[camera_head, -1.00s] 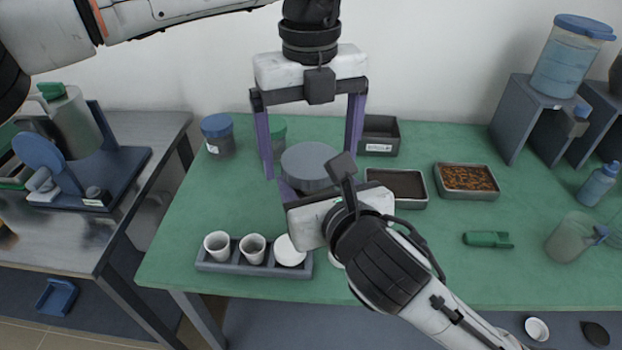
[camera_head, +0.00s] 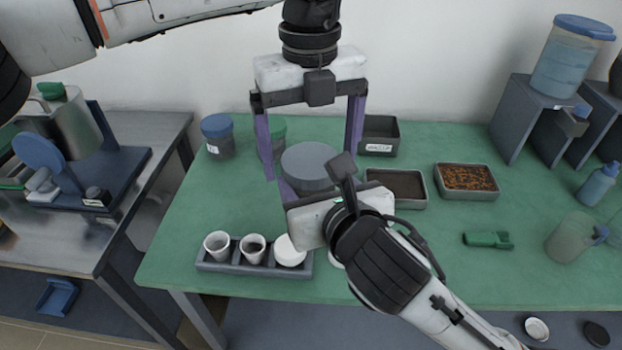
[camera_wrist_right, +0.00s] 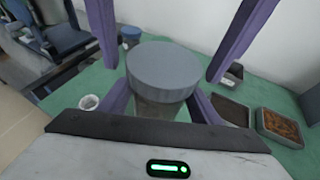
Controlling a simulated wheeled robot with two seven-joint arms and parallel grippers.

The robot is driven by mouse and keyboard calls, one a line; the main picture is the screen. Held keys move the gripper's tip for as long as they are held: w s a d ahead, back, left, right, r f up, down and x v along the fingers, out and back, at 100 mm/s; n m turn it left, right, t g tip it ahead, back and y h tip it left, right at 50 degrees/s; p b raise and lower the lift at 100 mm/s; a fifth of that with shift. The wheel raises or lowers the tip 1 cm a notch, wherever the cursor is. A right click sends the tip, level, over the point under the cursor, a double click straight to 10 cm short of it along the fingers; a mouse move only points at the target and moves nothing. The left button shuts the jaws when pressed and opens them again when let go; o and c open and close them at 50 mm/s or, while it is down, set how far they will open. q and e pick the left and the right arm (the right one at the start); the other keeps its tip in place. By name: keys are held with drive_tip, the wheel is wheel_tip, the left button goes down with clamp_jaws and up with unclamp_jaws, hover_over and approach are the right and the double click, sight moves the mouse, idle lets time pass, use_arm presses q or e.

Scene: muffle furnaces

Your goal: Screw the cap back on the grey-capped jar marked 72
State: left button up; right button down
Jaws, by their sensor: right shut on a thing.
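The grey cap (camera_head: 310,163) sits on top of a clear jar and looks level; it also shows in the right wrist view (camera_wrist_right: 163,66). The jar's body (camera_wrist_right: 158,108) is below it, between the purple fingers of my right gripper (camera_wrist_right: 162,106), which is shut on the jar. In the head view the right wrist hides most of the jar. I cannot read a number on it. My left gripper (camera_head: 310,158) points down from above, open, with a purple finger on either side of the cap and gaps between them.
On the green table, a blue-capped jar (camera_head: 217,136) and a green-capped jar (camera_head: 278,131) stand behind left. A rack (camera_head: 228,264) with white cups is in front. Dark trays (camera_head: 397,187) and an orange-filled tray (camera_head: 467,180) lie right. A green object (camera_head: 488,240) lies farther right.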

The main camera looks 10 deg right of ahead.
use_arm(q)
drive_tip(key=shift+r, duration=0.1)
drive_tip(key=shift+r, duration=2.15)
drive_tip(key=shift+o, duration=1.4)
wheel_tip(320, 180, up, 12)
